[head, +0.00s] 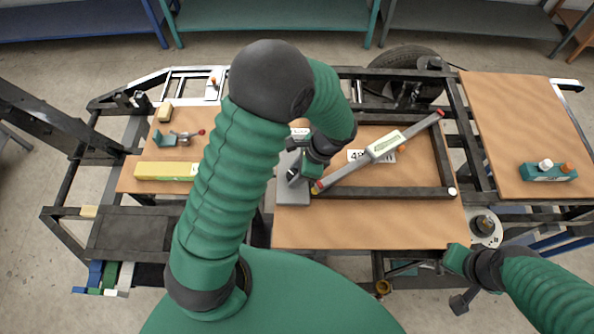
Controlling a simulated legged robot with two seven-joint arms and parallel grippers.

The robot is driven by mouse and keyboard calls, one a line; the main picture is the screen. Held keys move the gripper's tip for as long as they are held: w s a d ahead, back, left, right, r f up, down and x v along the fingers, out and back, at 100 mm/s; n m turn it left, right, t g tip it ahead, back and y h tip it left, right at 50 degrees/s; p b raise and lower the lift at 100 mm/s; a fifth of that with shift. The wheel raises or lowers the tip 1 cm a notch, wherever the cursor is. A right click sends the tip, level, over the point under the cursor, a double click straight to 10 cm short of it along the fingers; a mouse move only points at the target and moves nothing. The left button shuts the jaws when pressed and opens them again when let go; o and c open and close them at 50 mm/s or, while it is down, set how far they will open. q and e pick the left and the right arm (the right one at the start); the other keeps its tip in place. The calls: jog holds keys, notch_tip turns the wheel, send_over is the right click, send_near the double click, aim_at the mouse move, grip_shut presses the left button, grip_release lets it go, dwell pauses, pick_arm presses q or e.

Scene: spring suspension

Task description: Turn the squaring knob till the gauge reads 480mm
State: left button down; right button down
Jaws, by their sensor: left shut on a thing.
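A dark rectangular frame (380,193) lies on the middle wooden board. A grey gauge bar (350,172) runs diagonally across it, with a yellow-and-red lower-left end, a red upper-right end and a pale readout block (387,145). Its reading is too small to tell. A white card (357,155) starting with "48" is partly hidden behind the bar. My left gripper (300,172) is at the frame's left corner, over a grey block (291,193), shut on what seems to be the squaring knob, mostly hidden. My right gripper (457,258) hangs at the board's lower right edge, its jaws unclear.
The left board holds a yellow bar (165,171), a teal clamp with a red-tipped lever (178,138) and a small tan block (165,113). The right board (515,125) holds a teal holder with two knobs (548,172). The middle board's front is clear.

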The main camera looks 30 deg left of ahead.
pick_arm(q)
jog(key=shift+w+r+m+t, duration=0.15)
jog(key=shift+m+t, duration=0.15)
jog(key=shift+m, duration=0.3)
jog(key=c, duration=1.2)
grip_release()
jog(key=o, duration=0.3)
jog(key=shift+a, duration=0.1)
jog(key=shift+r, duration=0.3)
jog(key=b+v, duration=0.3)
jog(key=v, duration=1.3)
jog(key=shift+d, duration=0.3)
